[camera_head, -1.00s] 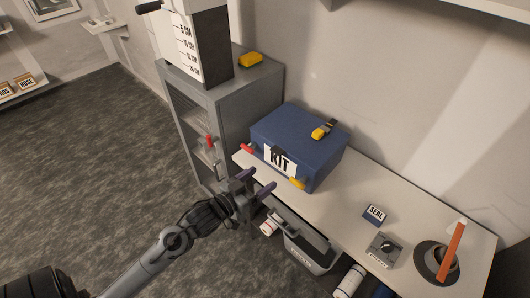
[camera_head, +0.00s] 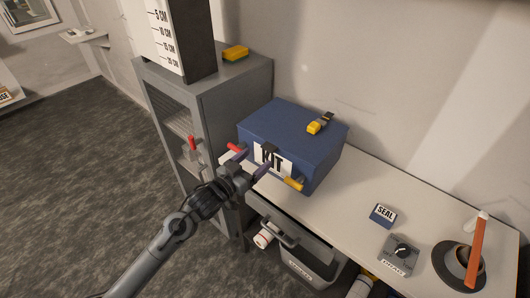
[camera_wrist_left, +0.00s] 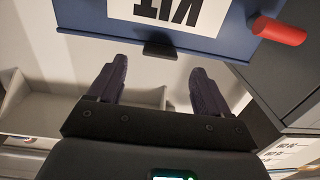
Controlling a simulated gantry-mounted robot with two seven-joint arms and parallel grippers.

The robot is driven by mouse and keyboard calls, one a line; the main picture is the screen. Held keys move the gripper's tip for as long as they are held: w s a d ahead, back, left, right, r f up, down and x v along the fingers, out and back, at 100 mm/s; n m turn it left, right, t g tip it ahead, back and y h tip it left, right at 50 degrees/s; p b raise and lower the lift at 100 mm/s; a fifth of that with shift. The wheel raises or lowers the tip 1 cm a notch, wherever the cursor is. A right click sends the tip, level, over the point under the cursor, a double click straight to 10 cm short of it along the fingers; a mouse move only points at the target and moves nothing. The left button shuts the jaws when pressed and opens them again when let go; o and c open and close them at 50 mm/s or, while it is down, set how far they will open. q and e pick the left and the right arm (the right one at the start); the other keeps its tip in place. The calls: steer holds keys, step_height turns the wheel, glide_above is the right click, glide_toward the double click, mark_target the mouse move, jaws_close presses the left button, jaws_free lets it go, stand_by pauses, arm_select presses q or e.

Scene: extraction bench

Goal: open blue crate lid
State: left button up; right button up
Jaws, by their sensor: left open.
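The blue crate (camera_head: 300,135) stands on the white bench with its lid shut. Its front has a white KIT label, a red handle (camera_head: 236,150) at the left and a yellow one (camera_head: 293,184) at the right. A small black tab (camera_head: 269,149) sits at the lid's front edge. My left gripper (camera_head: 254,164) is open and empty, just in front of the crate's front face. In the left wrist view, the black tab (camera_wrist_left: 160,50) lies ahead of the gap between the fingers (camera_wrist_left: 158,78), apart from both. My right gripper is not in view.
A yellow-and-black object (camera_head: 320,123) lies on the lid. A grey cabinet (camera_head: 225,95) stands left of the crate. A SEAL box (camera_head: 383,214), a dial box (camera_head: 399,255) and an orange stick in a dark round holder (camera_head: 477,250) occupy the bench's right part.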

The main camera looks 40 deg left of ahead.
mark_target(266, 150)
arm_select(q)
steer(key=shift+w, duration=2.85)
